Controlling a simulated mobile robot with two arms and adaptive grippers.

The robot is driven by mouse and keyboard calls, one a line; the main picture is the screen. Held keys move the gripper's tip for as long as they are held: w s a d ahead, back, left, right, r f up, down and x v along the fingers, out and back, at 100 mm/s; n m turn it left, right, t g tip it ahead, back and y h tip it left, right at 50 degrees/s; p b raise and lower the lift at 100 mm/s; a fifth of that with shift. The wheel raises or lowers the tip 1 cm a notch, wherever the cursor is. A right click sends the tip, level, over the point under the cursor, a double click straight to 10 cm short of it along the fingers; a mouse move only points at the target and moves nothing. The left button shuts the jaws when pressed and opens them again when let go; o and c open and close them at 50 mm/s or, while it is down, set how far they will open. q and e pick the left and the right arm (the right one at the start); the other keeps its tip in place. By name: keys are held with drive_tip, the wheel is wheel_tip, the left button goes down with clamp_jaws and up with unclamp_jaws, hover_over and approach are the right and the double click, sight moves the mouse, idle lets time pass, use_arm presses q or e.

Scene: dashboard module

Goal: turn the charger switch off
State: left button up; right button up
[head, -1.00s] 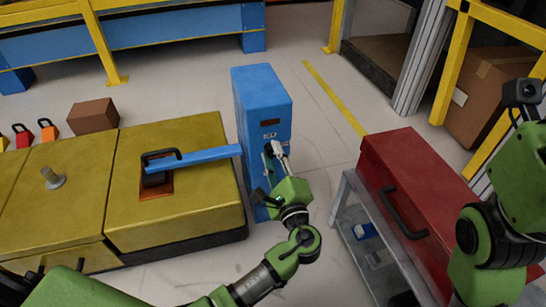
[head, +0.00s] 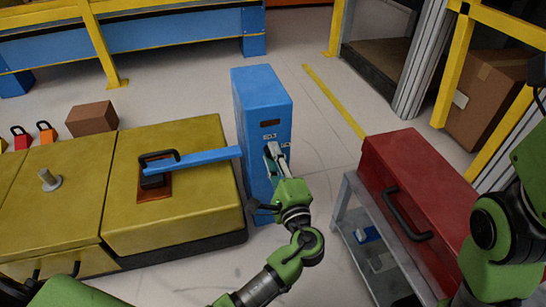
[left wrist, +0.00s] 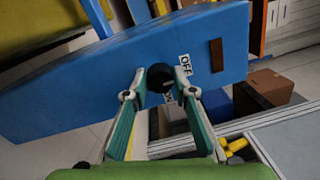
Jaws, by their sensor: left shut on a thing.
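The blue charger cabinet (head: 262,90) stands upright beside the yellow module. Its front face fills much of the left wrist view (left wrist: 80,85). A round black switch knob (left wrist: 159,77) sits on that face, next to an "OFF" label (left wrist: 186,63). A second label by the knob is mostly hidden by a finger. My left gripper (head: 274,151) is at the cabinet front. In the left wrist view its fingers (left wrist: 161,80) are shut on the knob, one on each side. The head view hides the knob behind the gripper. My right arm shows at the right edge, but its gripper is out of frame.
The yellow module (head: 200,215) with a blue bar (head: 205,158) across its top is left of the cabinet. A red toolbox (head: 420,180) on a grey cart (head: 347,205) stands to the right. Some floor is clear between cabinet and cart.

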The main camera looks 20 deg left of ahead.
use_arm(q)
drive_tip(key=o, duration=1.1)
drive_tip(key=shift+a, duration=0.1)
drive_tip(key=v, duration=1.2)
drive_tip(key=shift+f, duration=0.1)
